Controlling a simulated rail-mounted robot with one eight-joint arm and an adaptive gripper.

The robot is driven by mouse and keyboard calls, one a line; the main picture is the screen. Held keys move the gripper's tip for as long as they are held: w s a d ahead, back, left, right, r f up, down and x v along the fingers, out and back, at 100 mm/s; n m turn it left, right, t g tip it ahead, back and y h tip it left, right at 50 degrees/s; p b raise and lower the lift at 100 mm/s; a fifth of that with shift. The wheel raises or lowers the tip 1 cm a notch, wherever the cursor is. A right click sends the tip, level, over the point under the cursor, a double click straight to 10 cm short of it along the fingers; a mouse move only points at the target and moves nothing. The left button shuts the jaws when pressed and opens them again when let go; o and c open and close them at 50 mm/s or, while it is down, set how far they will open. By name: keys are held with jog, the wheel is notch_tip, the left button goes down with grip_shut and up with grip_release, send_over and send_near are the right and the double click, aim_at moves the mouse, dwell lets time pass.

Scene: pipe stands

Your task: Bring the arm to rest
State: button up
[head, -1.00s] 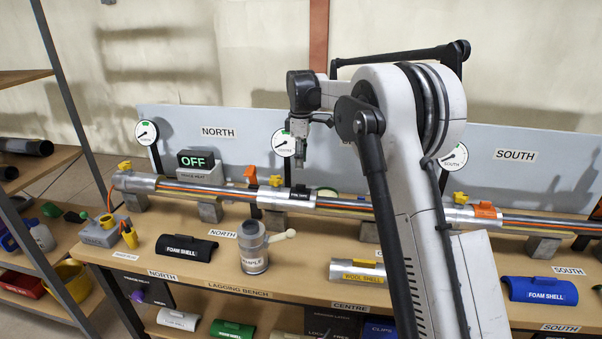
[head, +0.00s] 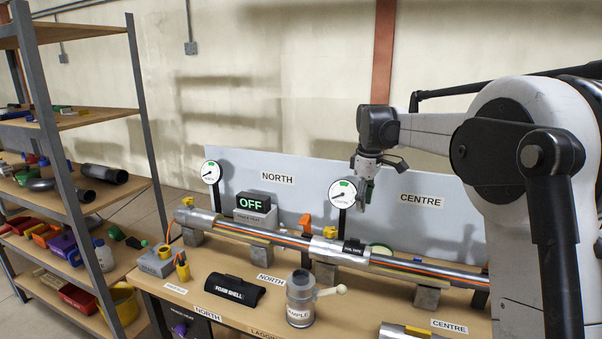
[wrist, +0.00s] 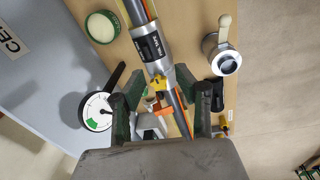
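My gripper (head: 364,191) hangs from my arm above the pipe in the head view, near the centre gauge and in front of the grey back panel. In the wrist view my gripper (wrist: 159,105) shows its two dark green fingers spread wide apart, with nothing held between them. Below them lie the pipe (wrist: 176,101), a yellow valve handle (wrist: 157,84) and an orange part. The fingers appear well above these and apart from them.
The lagging bench (head: 228,311) carries a black foam shell (head: 234,289), a sample canister (head: 300,300) with a pale handle, and the OFF box (head: 254,203). The centre gauge (head: 342,193) stands close to my gripper. A loaded shelf rack (head: 72,190) stands at left.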

jog(key=s+r+m+t, duration=0.1)
jog(key=s+r+m, duration=0.2)
jog(key=s, duration=0.7)
jog(key=s+r+m+t, duration=0.2)
jog(key=s, duration=0.8)
jog(key=s+f+m+t, duration=0.1)
jog(key=s+f+m, duration=0.1)
jog(key=s, duration=0.5)
jog(key=s+f+m+t+b, duration=0.1)
jog(key=s+f+m, duration=0.1)
jog(key=s+f, duration=0.3)
jog(key=s+f+m+t, duration=0.1)
jog(key=s+f+m, duration=0.1)
jog(key=s, duration=0.8)
jog(key=shift+f, duration=0.85)
notch_tip(320, 180, down, 20)
jog(key=b, duration=2.1)
jog(key=shift+f, duration=0.2)
jog(key=shift+c, duration=0.3)
